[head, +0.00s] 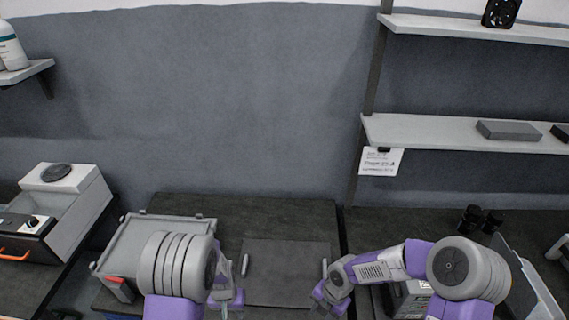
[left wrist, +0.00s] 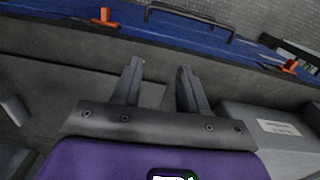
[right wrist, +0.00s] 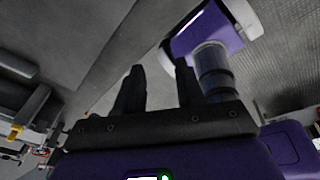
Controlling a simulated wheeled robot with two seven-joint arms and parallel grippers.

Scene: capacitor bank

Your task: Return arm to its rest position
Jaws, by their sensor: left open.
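My left gripper (head: 229,298) is low in the head view, beside the grey joint of my left arm, in front of the dark work table (head: 270,208). In the left wrist view its two fingers (left wrist: 160,85) stand apart with nothing between them. My right gripper (head: 330,299) is at the bottom, right of the middle, with my right arm bent toward it. In the right wrist view its fingers (right wrist: 157,88) are also apart and empty. Part of my arm shows behind them. In the head view the fingertips of both grippers are hard to make out.
A grey open case (head: 133,233) stands on the left of the table, partly hidden by my left arm. A grey-white device (head: 72,205) is at the left. Shelves (head: 440,131) hang at the right, with black cylinders (head: 481,220) below.

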